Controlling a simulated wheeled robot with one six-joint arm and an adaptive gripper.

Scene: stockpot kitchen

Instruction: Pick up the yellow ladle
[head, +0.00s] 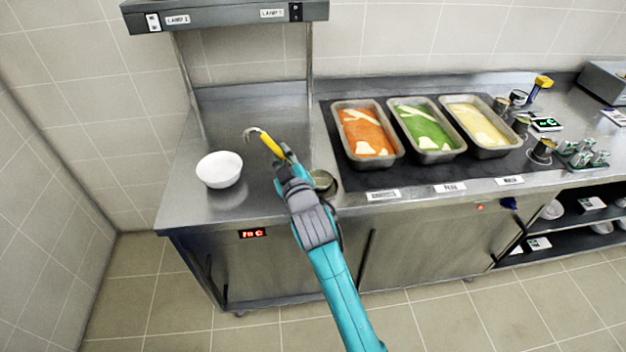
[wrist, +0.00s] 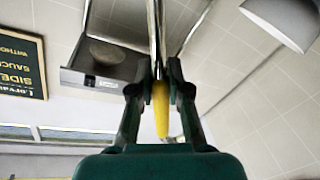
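The yellow ladle has a yellow handle (head: 269,143) and a curved grey metal end (head: 252,132). It appears over the left part of the steel counter, up and right of the white bowl. My gripper (head: 284,155) is at the near end of the handle. In the wrist view, the fingers of my gripper (wrist: 160,72) close from both sides on the yellow handle (wrist: 161,108), and a thin metal shaft runs up from it. The wrist camera faces upward, so the counter under the ladle is not seen there.
A white bowl (head: 219,169) stands left on the steel counter (head: 185,205). A small round metal container (head: 322,181) is right beside my gripper. Trays of orange (head: 345,149), green and pale food sit to the right. A lamp shelf (head: 225,15) hangs above.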

